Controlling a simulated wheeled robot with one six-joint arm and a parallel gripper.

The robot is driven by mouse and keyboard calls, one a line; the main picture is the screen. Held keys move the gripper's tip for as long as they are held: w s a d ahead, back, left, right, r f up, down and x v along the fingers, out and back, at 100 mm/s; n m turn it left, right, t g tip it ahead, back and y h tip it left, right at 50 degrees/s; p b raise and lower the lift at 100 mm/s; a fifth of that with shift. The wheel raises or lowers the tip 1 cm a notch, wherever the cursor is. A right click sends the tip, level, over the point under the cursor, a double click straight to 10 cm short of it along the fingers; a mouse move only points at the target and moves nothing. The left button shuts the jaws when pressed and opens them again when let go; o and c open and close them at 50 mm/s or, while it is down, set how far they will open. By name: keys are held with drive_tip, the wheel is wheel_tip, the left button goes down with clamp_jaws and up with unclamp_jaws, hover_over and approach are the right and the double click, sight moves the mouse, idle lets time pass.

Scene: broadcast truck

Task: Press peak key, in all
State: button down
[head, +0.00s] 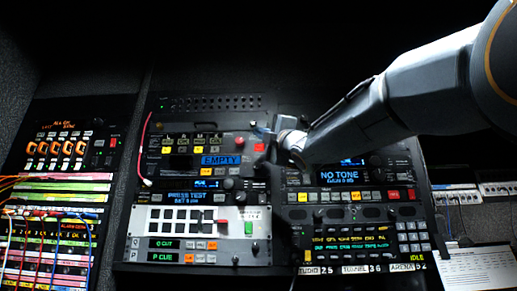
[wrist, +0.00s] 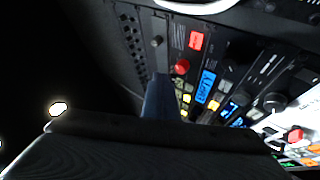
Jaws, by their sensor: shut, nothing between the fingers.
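No key lettering is sharp enough to read, so I cannot tell which key is the peak key. In the head view, small white, yellow and red keys (head: 345,196) run in a row under a display reading "NO TONE" (head: 341,177). Another unit has lit yellow keys (head: 168,149) and a blue "EMPTY" display (head: 221,160). My gripper (head: 262,131) is in front of the rack, between these two units. In the wrist view my gripper (wrist: 160,85) is shut and empty, its tip near the panel beside yellow keys (wrist: 187,98). Whether it touches is unclear.
A keypad (head: 415,236) is at lower right. Patch cords (head: 50,211) hang at left. A red knob (wrist: 182,66) stands out near my gripper in the wrist view. Papers (head: 478,268) are at lower right.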

sight(261, 145)
drive_tip(key=shift+w+d+p, duration=0.1)
drive_tip(key=shift+w+p, duration=2.15)
drive_tip(key=shift+w, duration=2.1)
drive_tip(key=shift+w, duration=0.1)
drive_tip(key=shift+w, duration=0.35)
drive_tip(key=shift+w, duration=0.3)
drive_tip(key=shift+s+b, duration=0.7)
drive_tip(key=shift+s, duration=0.1)
